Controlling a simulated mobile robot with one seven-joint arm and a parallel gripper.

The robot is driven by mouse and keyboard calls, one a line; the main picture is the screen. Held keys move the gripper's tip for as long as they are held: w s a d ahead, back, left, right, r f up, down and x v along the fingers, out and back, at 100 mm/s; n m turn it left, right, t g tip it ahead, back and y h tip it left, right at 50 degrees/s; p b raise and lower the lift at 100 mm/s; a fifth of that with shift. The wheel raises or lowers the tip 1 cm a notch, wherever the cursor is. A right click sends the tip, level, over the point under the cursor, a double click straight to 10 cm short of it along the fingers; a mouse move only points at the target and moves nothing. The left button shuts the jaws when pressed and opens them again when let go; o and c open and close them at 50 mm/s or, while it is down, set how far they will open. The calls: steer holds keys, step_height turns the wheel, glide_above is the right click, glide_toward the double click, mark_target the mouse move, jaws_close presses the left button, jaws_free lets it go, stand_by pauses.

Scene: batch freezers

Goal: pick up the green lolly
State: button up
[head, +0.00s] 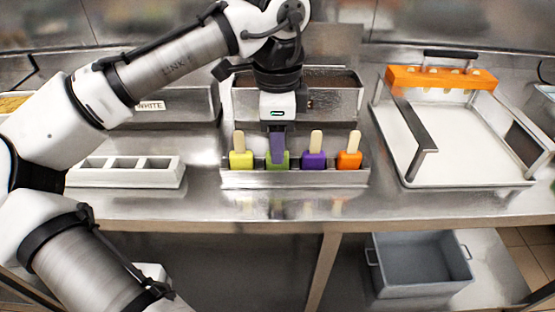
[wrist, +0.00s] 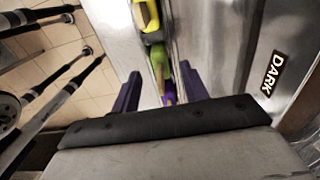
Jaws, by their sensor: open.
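The green lolly (head: 277,160) stands in a metal rack (head: 295,180) between a yellow lolly (head: 241,158) and a purple lolly (head: 314,159). My gripper (head: 277,150) is over it, and a purple finger covers its stick in the head view. In the wrist view my gripper (wrist: 159,72) is open, and the green lolly (wrist: 158,62) shows between the two fingers. I cannot tell how deep the fingers reach around it, and I see no clear contact.
An orange lolly (head: 349,158) stands at the rack's right end. A metal tub (head: 340,97) is right behind the rack. A white divided holder (head: 125,172) is at left, a white tray with raised handles (head: 470,178) at right. A grey bin (head: 420,262) sits below the counter.

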steer(key=shift+f, duration=0.95)
steer(key=shift+c, duration=0.4)
jaws_close()
steer(key=shift+r, duration=0.1)
step_height(320, 180, up, 35)
steer(key=p, duration=1.6)
